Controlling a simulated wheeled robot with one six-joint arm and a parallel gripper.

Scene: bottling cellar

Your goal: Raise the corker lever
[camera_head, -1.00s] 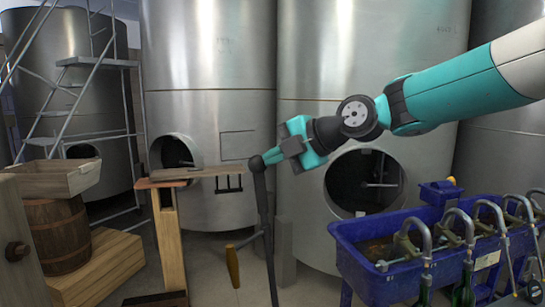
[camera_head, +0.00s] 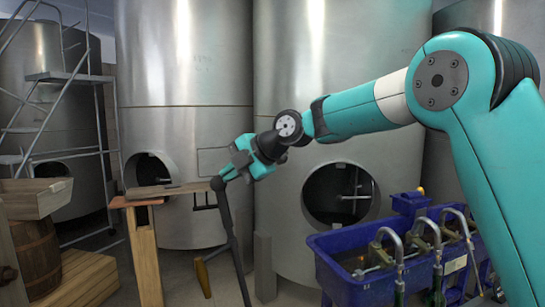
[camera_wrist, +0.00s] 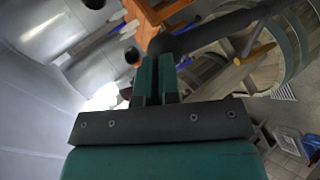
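The corker lever (camera_head: 232,245) is a dark metal bar standing nearly upright, tilted with its top to the left. A side arm with a wooden handle (camera_head: 203,278) branches off it low down. My gripper (camera_head: 226,175) is at the lever's top end. In the wrist view its two green fingers (camera_wrist: 157,72) are close together on the rounded end of the dark bar (camera_wrist: 222,24), which runs off to the upper right. The fingertips hide part of that end. The lever's foot is cut off by the lower edge of the head view.
A wooden bench (camera_head: 146,255) with a plank top stands left of the lever. A blue trough (camera_head: 345,285) with several curved metal spouts stands at right. Steel tanks (camera_head: 185,80) with round hatches fill the back. A wooden crate (camera_head: 32,203) and barrel (camera_head: 36,255) are at left.

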